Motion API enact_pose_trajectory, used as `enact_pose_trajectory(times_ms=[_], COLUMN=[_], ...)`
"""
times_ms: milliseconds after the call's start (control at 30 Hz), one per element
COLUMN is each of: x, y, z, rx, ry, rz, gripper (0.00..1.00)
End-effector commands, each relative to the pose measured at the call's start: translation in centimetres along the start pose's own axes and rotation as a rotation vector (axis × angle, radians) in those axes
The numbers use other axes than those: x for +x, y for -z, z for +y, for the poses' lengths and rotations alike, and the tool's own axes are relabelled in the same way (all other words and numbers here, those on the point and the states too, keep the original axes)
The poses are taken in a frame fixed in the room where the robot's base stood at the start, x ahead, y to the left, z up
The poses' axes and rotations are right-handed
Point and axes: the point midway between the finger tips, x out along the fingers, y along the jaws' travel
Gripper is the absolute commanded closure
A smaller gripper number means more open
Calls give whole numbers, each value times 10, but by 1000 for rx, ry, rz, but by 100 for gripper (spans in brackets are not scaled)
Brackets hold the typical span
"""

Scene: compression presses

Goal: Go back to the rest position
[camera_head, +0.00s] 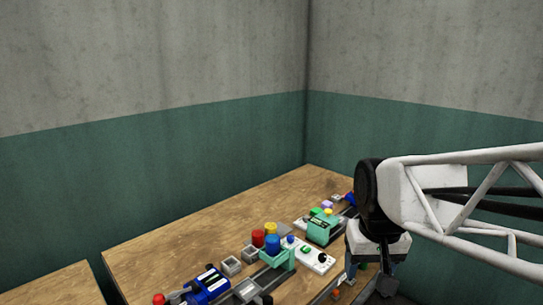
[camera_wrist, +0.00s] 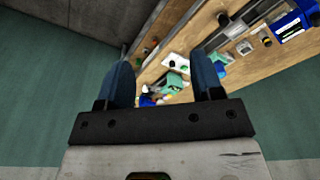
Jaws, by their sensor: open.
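My gripper (camera_wrist: 160,85) shows in the wrist view with its two dark blue fingers wide apart and nothing between them. The wooden table (camera_head: 165,250) with the press equipment lies beyond the fingers. In the head view my arm reaches in from the right, and the gripper end hangs over the right part of the table. The fingertips are hard to make out there. The arm hides part of the equipment at the table's right side.
On the table stand a blue machine (camera_head: 207,286), a green press with a blue top (camera_head: 274,249), a second green unit (camera_head: 322,228), a white control panel (camera_head: 318,260) and small grey trays (camera_head: 231,266). Walls (camera_head: 200,160) meet behind the table. The table's back left is bare.

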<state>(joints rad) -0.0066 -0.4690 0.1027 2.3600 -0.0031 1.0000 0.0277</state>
Motion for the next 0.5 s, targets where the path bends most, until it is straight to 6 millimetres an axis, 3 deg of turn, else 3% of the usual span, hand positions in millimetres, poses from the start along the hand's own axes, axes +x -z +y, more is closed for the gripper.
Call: enact_pose_trajectory(times_ms=[200, 500], x=[7, 17], y=[-52, -91], z=[5, 8], rx=[1, 0], ry=[-3, -7], rz=[45, 81], gripper=[40, 40])
